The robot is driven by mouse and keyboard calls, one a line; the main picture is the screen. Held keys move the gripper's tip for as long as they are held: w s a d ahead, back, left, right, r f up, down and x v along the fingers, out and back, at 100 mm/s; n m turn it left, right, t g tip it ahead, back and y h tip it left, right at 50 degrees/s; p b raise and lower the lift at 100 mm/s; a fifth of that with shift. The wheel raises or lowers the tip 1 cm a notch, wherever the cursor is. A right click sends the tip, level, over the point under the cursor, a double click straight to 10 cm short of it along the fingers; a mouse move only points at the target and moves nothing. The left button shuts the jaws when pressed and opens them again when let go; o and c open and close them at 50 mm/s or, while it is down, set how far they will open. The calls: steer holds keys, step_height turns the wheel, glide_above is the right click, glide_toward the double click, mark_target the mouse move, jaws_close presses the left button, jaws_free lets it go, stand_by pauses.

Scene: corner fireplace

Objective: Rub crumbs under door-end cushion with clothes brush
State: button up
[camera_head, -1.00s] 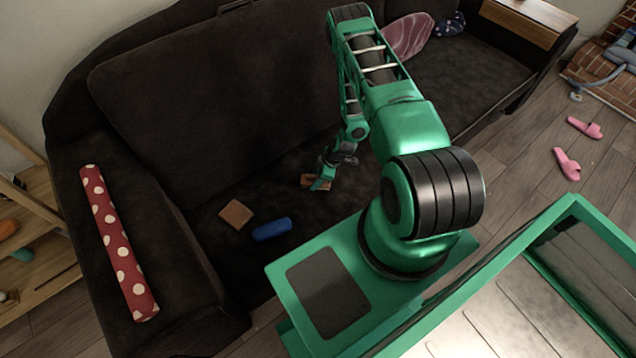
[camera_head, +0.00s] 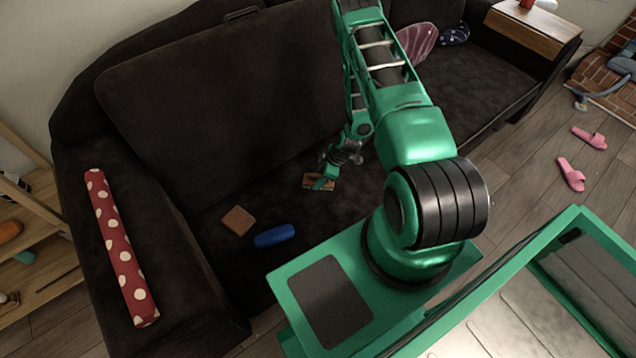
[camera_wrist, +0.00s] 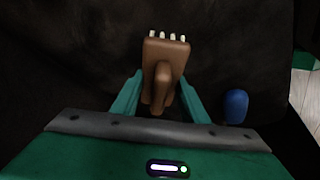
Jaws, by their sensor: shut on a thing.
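My gripper (camera_head: 325,181) is shut on a brown clothes brush (camera_wrist: 164,58). In the wrist view the brush's handle lies between the two green fingers, and its pale bristle tufts point away from me. In the head view the brush (camera_head: 312,181) is low over the dark sofa seat; I cannot tell whether it touches it. A large dark cushion (camera_head: 215,95) leans upright against the sofa's back, behind the bare seat (camera_head: 215,250). I cannot make out crumbs on the dark fabric. I cannot tell from these views which end is nearest the door.
A brown block (camera_head: 238,220) and a blue rounded object (camera_head: 274,236) lie on the seat left of my gripper. A red polka-dot roll (camera_head: 121,250) lies on the sofa arm. Pink slippers (camera_head: 572,174) are on the floor at right.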

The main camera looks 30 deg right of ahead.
mark_target(318, 175)
steer(key=shift+r, duration=0.3)
steer(key=shift+r, duration=0.1)
steer(key=shift+r, duration=1.4)
